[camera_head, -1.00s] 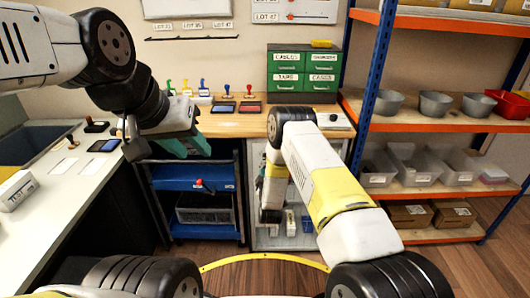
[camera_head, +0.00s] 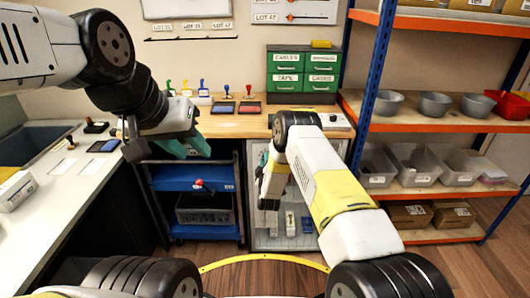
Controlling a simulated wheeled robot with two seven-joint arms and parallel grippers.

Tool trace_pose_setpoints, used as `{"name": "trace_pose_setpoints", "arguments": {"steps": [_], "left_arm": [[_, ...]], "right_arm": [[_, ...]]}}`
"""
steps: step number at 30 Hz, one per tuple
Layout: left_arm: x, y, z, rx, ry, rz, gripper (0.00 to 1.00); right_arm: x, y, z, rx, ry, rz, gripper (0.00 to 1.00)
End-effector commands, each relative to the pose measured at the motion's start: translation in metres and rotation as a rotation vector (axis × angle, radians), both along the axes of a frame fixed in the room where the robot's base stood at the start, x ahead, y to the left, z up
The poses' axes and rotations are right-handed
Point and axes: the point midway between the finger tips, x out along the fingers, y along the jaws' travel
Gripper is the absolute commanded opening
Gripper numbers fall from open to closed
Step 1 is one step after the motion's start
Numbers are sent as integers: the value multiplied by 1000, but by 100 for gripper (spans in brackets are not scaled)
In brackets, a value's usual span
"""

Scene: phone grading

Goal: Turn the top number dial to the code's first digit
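No number dial or code can be made out in the head view. My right gripper (camera_head: 268,214) hangs low in front of this cabinet, below the yellow-banded forearm. Its fingers are too small and covered to read. My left gripper (camera_head: 188,148) is above the blue cart, near the bench's front left corner. Its teal fingers look spread, with nothing seen between them.
The wooden bench (camera_head: 232,126) carries several stamps, ink pads, a green drawer unit (camera_head: 302,73) and a grey device (camera_head: 334,121). A blue cart (camera_head: 190,178) stands below left. An orange shelf rack (camera_head: 450,119) with bowls and bins is at right. A white counter (camera_head: 62,193) runs along the left.

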Motion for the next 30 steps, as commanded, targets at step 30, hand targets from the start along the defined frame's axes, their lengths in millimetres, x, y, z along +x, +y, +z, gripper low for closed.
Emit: {"name": "trace_pose_setpoints", "arguments": {"steps": [30], "left_arm": [[0,0,0,0,0,0,36]], "right_arm": [[0,-1,0,566,0,0,0]]}}
